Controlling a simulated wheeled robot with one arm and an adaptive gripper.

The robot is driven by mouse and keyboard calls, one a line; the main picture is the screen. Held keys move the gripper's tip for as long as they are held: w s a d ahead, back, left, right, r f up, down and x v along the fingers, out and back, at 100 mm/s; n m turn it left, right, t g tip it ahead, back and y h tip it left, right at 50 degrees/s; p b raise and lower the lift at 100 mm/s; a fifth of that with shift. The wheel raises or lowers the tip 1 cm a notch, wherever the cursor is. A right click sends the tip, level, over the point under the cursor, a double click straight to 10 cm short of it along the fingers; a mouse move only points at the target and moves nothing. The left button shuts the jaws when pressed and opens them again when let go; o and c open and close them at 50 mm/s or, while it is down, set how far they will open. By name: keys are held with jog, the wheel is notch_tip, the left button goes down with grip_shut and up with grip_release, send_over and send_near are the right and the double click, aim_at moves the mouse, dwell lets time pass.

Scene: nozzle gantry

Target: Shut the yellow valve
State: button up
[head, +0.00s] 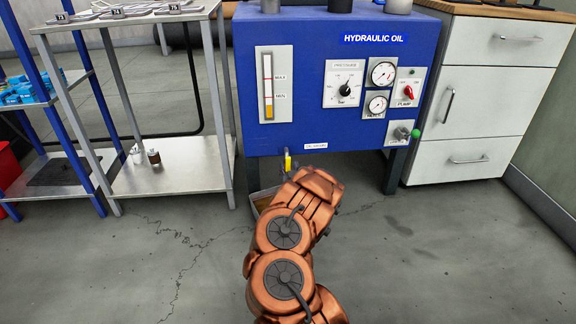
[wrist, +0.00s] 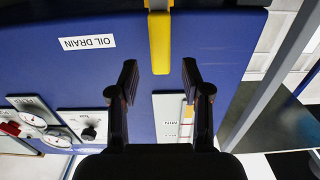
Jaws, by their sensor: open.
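The yellow valve (head: 287,163) shows as a small upright yellow handle under the lower edge of the blue hydraulic oil tank (head: 220,30), left of a small white label. In the wrist view, where the tank's lettering is upside down, the yellow handle (wrist: 159,42) comes down from the top edge, beside the "OIL DRAIN" label (wrist: 95,42). My gripper (wrist: 160,75) is open and empty. The handle's free end shows between its two fingertips, with a gap on each side; I cannot tell the depth. In the head view my arm hides the gripper.
A tray (head: 262,200) stands on the floor below the valve, partly hidden by my arm. A metal shelf (head: 170,178) stands left and a white drawer cabinet (head: 485,110) right. A green-tipped lever (head: 414,134) sticks out at the tank's lower right. The floor at right is clear.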

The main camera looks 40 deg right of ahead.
aim_at(288, 162)
jog(key=b+x, duration=0.1)
jog(key=x, duration=0.1)
jog(key=shift+w+d+f, duration=0.15)
jog(key=shift+w+d, duration=0.1)
jog(key=shift+w, duration=0.05)
jog(key=shift+w+d+r+b, duration=0.2)
jog(key=shift+w+d+b, duration=0.25)
jog(key=shift+w, duration=0.2)
grip_shut()
